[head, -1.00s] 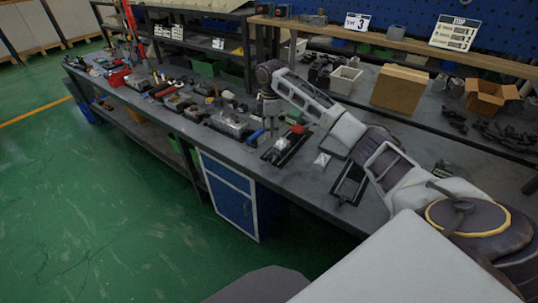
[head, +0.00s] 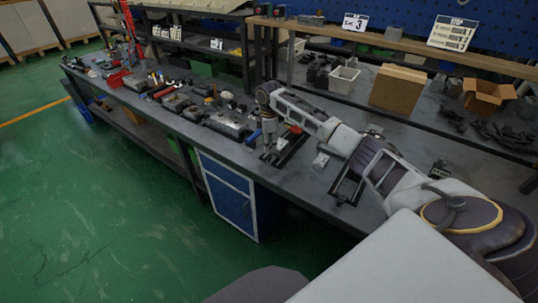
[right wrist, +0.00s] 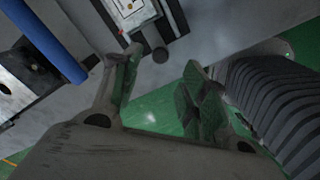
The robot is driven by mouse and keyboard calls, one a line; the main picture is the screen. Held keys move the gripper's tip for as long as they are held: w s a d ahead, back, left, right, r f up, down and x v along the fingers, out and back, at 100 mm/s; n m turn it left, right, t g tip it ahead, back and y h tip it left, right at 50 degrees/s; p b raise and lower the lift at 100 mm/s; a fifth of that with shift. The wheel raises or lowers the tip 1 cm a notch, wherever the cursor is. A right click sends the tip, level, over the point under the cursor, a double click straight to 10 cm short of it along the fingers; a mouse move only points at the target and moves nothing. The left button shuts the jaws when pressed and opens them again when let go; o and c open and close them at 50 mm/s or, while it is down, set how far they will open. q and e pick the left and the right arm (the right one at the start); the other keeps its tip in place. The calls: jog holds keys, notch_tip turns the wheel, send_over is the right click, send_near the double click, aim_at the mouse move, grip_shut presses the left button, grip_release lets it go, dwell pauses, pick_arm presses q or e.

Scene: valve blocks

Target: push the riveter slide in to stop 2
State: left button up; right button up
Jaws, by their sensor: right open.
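The riveter slide seems to be the pale metal block with a dark round knob, on a black-edged base (right wrist: 178,15), at the top of the right wrist view. In the head view, a dark fixture with a red part (head: 294,131) on the bench appears to be the same unit, partly hidden by my arm. My right gripper (head: 268,153) points down at the fixture's near end. In the right wrist view its fingers (right wrist: 161,85) are apart and empty, with the knob just beyond the gap. Contact cannot be told. My left gripper is out of view.
A blue cylindrical handle (right wrist: 48,42) lies left of the fingers. Several valve blocks and tools fill the bench to the left. A black frame (head: 346,187) and a small pale block (head: 320,161) lie to the right. The bench's front edge is close, with green floor below.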

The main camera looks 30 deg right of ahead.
aim_at(269, 156)
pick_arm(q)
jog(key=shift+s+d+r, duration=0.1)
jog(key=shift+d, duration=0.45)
pick_arm(e)
jog(key=shift+f, duration=3.35)
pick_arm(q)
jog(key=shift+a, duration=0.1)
pick_arm(e)
jog(key=shift+c, duration=0.8)
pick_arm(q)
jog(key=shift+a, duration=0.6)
pick_arm(e)
grip_shut()
